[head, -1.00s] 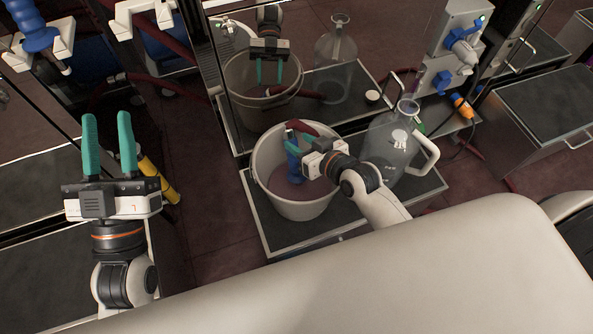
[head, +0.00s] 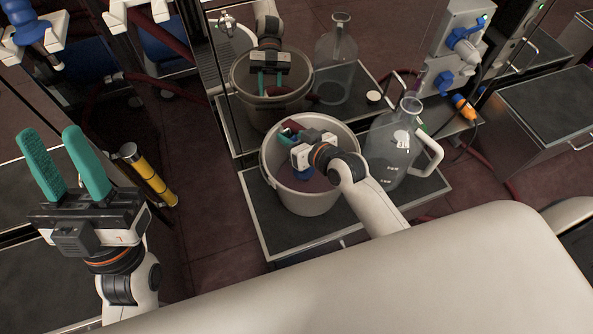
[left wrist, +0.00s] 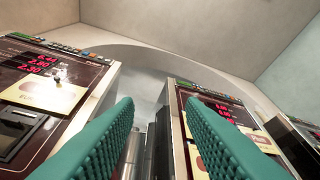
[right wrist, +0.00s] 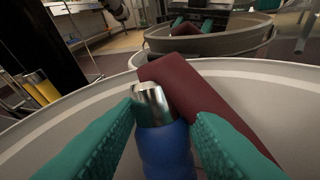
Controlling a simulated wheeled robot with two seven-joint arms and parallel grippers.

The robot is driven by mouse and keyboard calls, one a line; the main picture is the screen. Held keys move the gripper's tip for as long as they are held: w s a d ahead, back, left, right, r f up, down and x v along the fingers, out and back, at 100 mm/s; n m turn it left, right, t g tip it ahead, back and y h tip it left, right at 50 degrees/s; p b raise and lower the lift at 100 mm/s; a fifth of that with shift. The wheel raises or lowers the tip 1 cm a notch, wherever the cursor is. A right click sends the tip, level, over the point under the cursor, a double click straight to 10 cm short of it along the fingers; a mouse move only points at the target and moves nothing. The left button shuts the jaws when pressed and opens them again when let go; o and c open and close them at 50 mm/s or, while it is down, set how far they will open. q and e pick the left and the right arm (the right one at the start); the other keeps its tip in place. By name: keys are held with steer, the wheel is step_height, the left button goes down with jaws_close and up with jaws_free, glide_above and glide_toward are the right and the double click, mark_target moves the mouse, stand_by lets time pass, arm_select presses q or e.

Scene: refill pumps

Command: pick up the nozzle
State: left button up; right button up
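The nozzle (right wrist: 165,150) has a blue body and a silver collar. It is inside the pale bucket (head: 270,187), partly covered by my right gripper in the head view, where a blue part of the nozzle (head: 302,174) shows. A dark red hose-like part (right wrist: 195,85) lies against it. My right gripper (head: 291,137) reaches into the bucket. In the right wrist view its teal fingers stand apart on both sides of the nozzle, with a gap at the right finger. My left gripper (head: 50,132) is open and empty, raised at the far left.
A clear jug (head: 393,150) with a white handle stands right of the bucket on the same dark tray (head: 275,232). A reflective panel behind mirrors the bucket and jug. A yellow cylinder (head: 150,176) is beside my left gripper.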

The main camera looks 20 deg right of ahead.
jaws_close()
steer(key=shift+r, duration=0.1)
